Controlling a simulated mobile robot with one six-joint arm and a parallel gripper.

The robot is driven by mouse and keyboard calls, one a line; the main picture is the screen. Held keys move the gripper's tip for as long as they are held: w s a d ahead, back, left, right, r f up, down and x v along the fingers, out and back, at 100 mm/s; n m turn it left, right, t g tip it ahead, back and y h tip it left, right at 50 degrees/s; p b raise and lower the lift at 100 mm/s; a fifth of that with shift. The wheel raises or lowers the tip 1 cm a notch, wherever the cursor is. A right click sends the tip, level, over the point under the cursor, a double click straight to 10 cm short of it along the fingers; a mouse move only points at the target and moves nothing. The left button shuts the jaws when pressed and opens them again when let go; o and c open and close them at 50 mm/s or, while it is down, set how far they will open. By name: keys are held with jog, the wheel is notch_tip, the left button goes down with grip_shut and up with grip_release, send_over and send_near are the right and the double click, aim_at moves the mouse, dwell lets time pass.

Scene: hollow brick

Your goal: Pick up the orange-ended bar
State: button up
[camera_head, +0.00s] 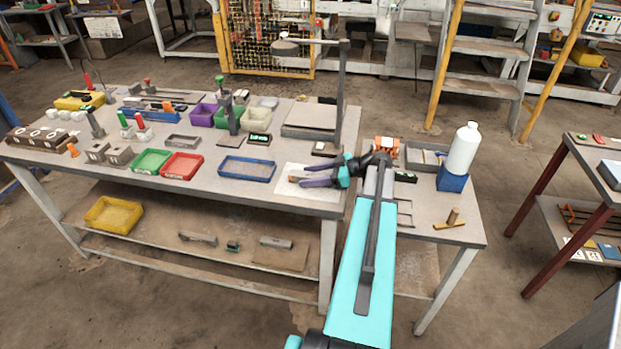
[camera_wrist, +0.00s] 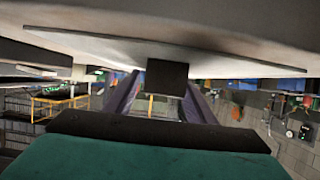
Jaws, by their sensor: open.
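The small orange-brown end of a bar (camera_head: 293,179) shows on a white sheet (camera_head: 290,190) near the front edge of the workbench. The rest of the bar is hidden by my gripper in the head view. My gripper (camera_head: 312,175), with purple fingers, is low over the sheet, pointing left. In the wrist view the workbench is at the top, and a dark block (camera_wrist: 167,75), seemingly the bar's near end, sits between my two spread fingers (camera_wrist: 160,98). The fingers are open, one on each side of it. I cannot tell whether they touch it.
A blue tray (camera_head: 247,169), a red tray (camera_head: 182,166) and a green tray (camera_head: 151,162) lie left of my gripper. A post on a grey stand (camera_head: 310,119) rises behind it. A white bottle (camera_head: 464,149) stands on a blue block (camera_head: 453,180) at the right.

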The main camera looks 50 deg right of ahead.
aim_at(312, 176)
grip_shut()
jog(key=shift+r, duration=0.15)
dwell(0.4)
jog(key=shift+r+b, duration=0.7)
jog(key=shift+r, duration=0.3)
jog(key=shift+s+a+r+b, duration=0.15)
jog(key=shift+s+r+b, duration=0.3)
jog(key=shift+r, duration=0.15)
jog(key=s+a+b, duration=0.1)
jog(key=s, duration=0.3)
jog(key=s+a+r+b, duration=0.1)
jog(key=s+b, duration=0.1)
jog(key=s, duration=0.3)
jog(key=s+a+b, duration=0.1)
jog(key=s+a, duration=0.1)
jog(key=s, duration=0.3)
jog(key=shift+s+r, duration=0.2)
jog(key=shift+r, duration=0.1)
